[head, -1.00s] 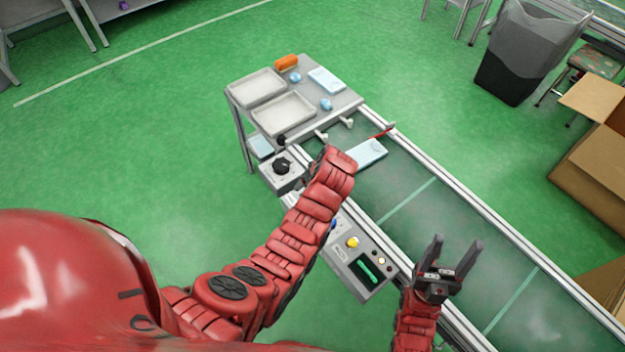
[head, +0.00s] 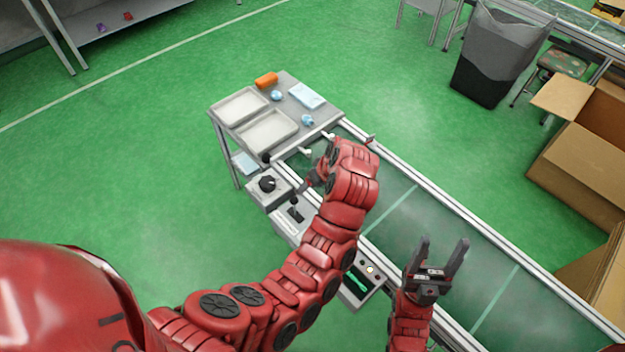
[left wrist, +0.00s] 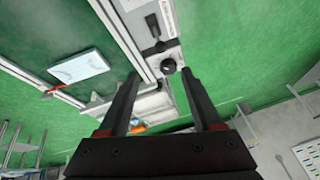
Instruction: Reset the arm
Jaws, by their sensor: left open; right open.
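My left arm reaches over the control boxes beside the conveyor, and its left gripper (head: 314,178) is partly hidden behind the wrist in the head view. In the left wrist view the left gripper (left wrist: 157,72) is open, with nothing between its fingers. The black knob box (head: 268,186) and the lever box (head: 293,217) lie near it. A pale blue pack (left wrist: 80,66) lies on the belt in the left wrist view; my arm hides it in the head view. My right gripper (head: 441,245) is open and empty above the conveyor (head: 480,260).
A grey side table (head: 328,118) at the conveyor's far end holds two trays (head: 240,107), an orange roll (head: 266,80), blue balls and a pale blue pack (head: 307,95). A bin (head: 490,70) and cardboard boxes (head: 575,165) stand right. Green floor is open at left.

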